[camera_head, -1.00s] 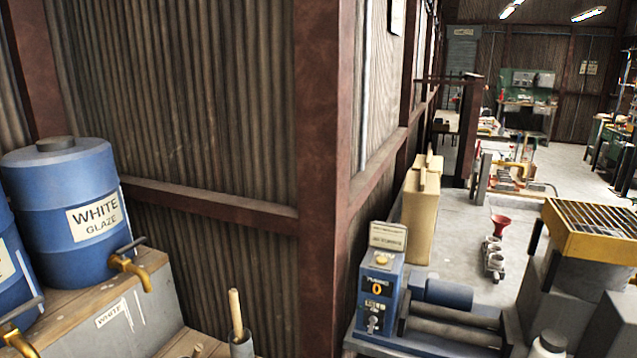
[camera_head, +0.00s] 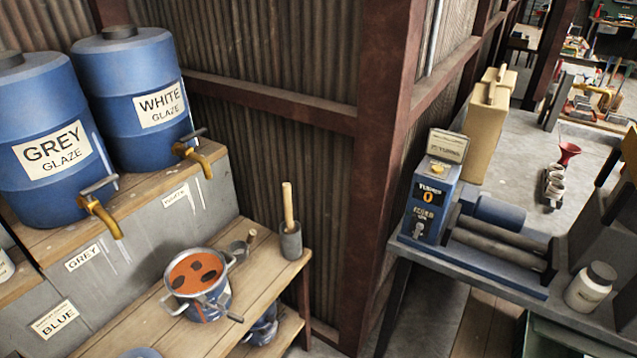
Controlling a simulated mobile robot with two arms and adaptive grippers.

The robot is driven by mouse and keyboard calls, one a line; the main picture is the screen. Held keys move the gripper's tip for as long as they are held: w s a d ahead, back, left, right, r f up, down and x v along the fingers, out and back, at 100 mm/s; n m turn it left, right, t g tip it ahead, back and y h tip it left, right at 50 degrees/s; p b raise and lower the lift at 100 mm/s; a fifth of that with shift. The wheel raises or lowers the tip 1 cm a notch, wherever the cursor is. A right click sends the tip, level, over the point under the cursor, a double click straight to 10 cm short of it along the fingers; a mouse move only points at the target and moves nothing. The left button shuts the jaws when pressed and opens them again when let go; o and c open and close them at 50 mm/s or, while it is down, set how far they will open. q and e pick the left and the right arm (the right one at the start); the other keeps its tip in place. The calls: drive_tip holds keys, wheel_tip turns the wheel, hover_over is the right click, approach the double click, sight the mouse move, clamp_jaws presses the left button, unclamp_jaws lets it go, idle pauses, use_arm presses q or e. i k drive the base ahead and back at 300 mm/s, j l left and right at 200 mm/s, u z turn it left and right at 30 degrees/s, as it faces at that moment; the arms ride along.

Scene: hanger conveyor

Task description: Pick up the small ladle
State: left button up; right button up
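A small grey metal cup with a short wooden handle (camera_head: 240,250), which looks like the small ladle, rests on the wooden bench (camera_head: 165,338). It sits between a metal pot (camera_head: 211,299) and a grey cylindrical holder (camera_head: 291,243) with an upright wooden stick. The pot holds orange-red liquid with dark patches and stands just left of and nearer than the cup. Neither of my grippers is in view.
Blue GREY glaze (camera_head: 60,110) and WHITE glaze (camera_head: 125,70) barrels with brass taps stand on a raised shelf at left. A rusty red post (camera_head: 385,130) rises in the middle. A blue machine (camera_head: 428,200) and white jar (camera_head: 590,288) are on the right table.

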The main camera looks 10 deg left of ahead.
sight(238, 248)
drive_tip(key=u, duration=2.6)
drive_tip(key=z, duration=1.4)
drive_tip(key=i+l, duration=0.15)
drive_tip(key=i, duration=0.75)
drive_tip(key=l+z, duration=0.05)
